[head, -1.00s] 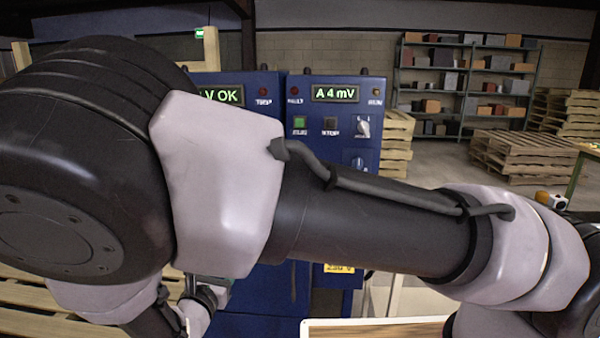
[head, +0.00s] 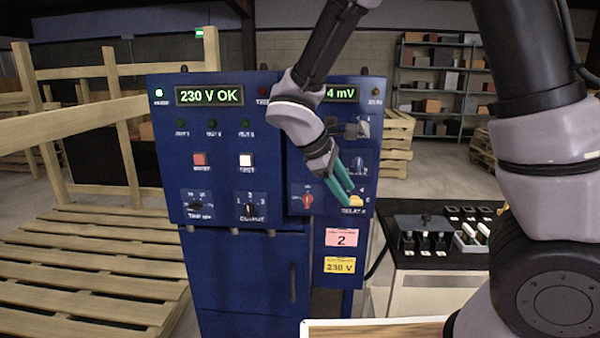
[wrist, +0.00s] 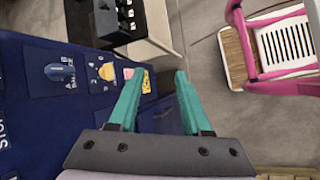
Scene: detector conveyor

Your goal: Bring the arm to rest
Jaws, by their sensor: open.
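My gripper (head: 344,184) shows in the head view in front of the right part of the blue control cabinet (head: 242,270), near the yellow knob (head: 356,201) at its lower right. Its two teal fingers point down and to the right. In the wrist view the fingers of my gripper (wrist: 158,93) stand apart with nothing between them. The yellow knob (wrist: 107,72) lies left of the fingers there, and I cannot tell how far off it is. My arm reaches in from the right and hides part of the right display and the switches under it.
A black-topped bench (head: 440,258) with small parts stands right of the cabinet. Wooden pallets (head: 90,265) fill the left side. A pink-framed cart (wrist: 262,45) stands on the floor in the wrist view. Open grey floor (wrist: 205,60) lies between it and the bench.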

